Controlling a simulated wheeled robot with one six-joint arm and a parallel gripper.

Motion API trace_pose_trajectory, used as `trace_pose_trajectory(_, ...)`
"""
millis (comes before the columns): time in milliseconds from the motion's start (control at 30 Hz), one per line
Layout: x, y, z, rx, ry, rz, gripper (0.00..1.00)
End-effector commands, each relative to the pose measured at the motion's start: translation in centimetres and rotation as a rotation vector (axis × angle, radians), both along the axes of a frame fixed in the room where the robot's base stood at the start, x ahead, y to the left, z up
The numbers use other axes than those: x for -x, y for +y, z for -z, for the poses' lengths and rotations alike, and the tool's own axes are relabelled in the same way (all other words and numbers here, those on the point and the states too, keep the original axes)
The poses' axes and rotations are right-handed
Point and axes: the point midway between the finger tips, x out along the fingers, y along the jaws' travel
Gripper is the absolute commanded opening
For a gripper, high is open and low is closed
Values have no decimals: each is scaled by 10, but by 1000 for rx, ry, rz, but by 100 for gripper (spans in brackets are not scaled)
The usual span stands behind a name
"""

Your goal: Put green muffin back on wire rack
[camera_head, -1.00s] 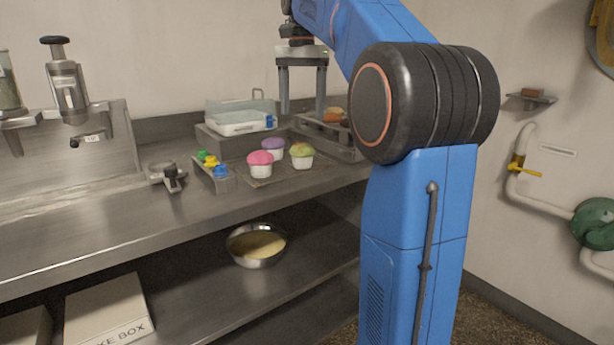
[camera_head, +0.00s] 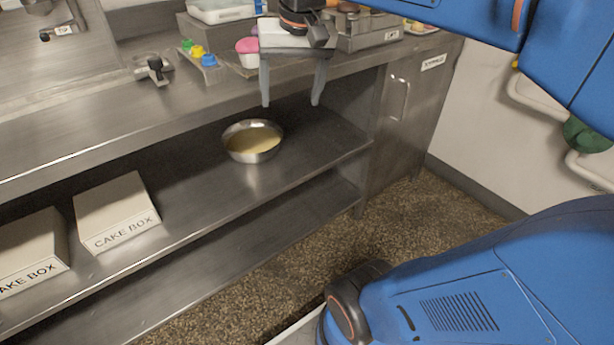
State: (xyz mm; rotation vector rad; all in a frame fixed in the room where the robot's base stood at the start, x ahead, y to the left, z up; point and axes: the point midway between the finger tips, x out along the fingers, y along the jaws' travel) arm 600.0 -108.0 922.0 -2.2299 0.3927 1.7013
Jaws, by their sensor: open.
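My gripper (camera_head: 291,103) is open and empty, pointing down, with its fingers in front of the counter's front edge as seen here. The green muffin does not show now; the gripper's body covers the spot beside the pink muffin (camera_head: 247,56). Earlier it sat in a white cup right of the pink and purple muffins, on a dark flat surface on the counter. I cannot make out the wire rack clearly; the area around the muffins is mostly hidden by my gripper.
A small holder with coloured caps (camera_head: 208,62) stands left of the pink muffin. A white tray (camera_head: 221,10) is behind. A metal unit (camera_head: 368,42) stands to the right. A bowl of batter (camera_head: 253,140) and cake boxes (camera_head: 115,212) sit on the shelf below.

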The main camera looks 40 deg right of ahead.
Motion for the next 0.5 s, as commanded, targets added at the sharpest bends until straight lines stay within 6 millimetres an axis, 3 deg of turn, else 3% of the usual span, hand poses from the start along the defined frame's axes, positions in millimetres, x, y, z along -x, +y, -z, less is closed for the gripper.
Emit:
trace_pose_trajectory(33,16,7,18,10,-15,-47,73)
trace_pose_trajectory(300,80,30,109,73,-100,-284,73)
trace_pose_trajectory(500,105,37,152,103,-136,-385,73)
